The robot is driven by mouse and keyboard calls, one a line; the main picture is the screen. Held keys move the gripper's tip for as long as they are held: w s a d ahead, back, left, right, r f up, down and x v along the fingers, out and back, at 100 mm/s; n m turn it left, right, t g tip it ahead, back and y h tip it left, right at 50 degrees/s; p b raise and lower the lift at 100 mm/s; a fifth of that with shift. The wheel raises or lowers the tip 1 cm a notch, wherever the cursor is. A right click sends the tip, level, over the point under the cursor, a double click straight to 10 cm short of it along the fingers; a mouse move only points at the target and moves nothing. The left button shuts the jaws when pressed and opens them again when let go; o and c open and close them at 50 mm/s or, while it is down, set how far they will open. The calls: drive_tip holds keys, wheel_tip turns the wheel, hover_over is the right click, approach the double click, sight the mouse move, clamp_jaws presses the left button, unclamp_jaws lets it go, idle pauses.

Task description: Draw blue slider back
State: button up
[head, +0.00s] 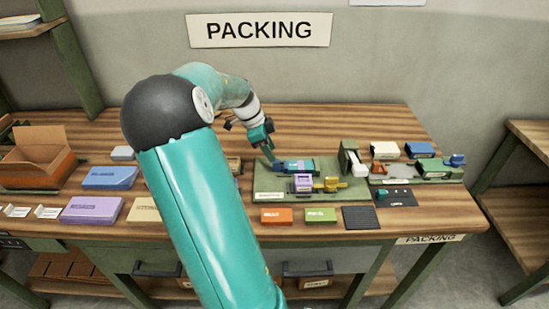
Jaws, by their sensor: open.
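My gripper (268,153) hangs over the left back part of a green board (270,196) on the wooden table. It is open, and its fingertips are close to the left end of a blue block with a teal part (296,166), perhaps the blue slider. I cannot tell whether they touch. In front of that block are a lilac block (302,183) and a yellow piece (333,184). Another blue piece (457,160) stands at the right end of a second green fixture (430,168). Which blue piece is the slider is too small to tell.
An orange block (276,215), a green block (321,215) and a dark ribbed pad (360,217) lie along the front edge. Blue (110,177) and purple (93,210) boxes and an open carton (38,155) are at left. My arm hides the table's middle left.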

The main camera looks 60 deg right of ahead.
drive_tip(key=x, duration=0.4)
drive_tip(key=shift+f, duration=0.1)
clamp_jaws()
